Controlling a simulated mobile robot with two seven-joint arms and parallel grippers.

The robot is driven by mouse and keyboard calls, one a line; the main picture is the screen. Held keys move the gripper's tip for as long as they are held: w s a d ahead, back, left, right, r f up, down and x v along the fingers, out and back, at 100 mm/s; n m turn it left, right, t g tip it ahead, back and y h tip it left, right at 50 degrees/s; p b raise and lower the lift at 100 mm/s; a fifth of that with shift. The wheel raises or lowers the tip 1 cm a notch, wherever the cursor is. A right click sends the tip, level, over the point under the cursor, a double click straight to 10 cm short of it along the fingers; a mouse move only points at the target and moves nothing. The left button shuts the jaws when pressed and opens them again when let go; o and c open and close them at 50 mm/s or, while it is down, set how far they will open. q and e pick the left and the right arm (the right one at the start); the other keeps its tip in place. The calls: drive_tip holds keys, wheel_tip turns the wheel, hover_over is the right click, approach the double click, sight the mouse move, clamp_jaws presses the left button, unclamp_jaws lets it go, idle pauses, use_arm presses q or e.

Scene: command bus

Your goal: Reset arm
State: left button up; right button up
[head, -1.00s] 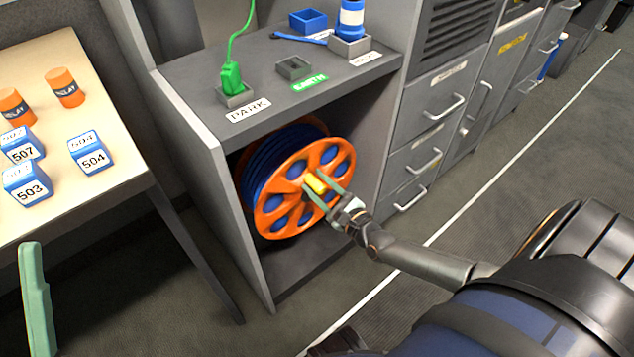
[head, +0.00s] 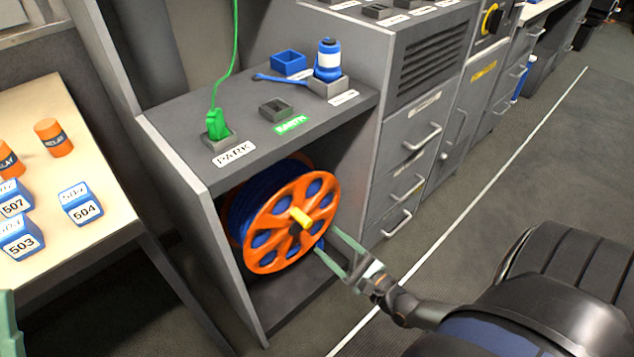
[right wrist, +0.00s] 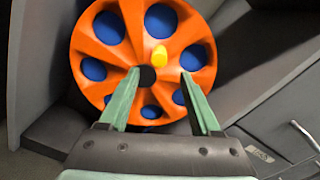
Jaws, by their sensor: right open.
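My right gripper (head: 327,241) is open and empty, just in front of and to the right of the orange cable reel (head: 272,228). The reel stands in the open bay of the grey cabinet and has a yellow handle (head: 300,217) sticking out of its face. The fingers are clear of the handle. In the right wrist view, the open fingers (right wrist: 160,73) point at the reel (right wrist: 97,40), with the yellow handle (right wrist: 159,56) beyond the tips. A green piece of my left gripper (head: 7,325) shows at the lower left edge; its jaws are hidden.
A table (head: 100,125) with numbered blue blocks and orange cylinders is at left. Drawers stand right; floor is open in front.

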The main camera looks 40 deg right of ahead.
drive_tip(key=shift+s+d, duration=0.1)
drive_tip(key=shift+s, duration=1.05)
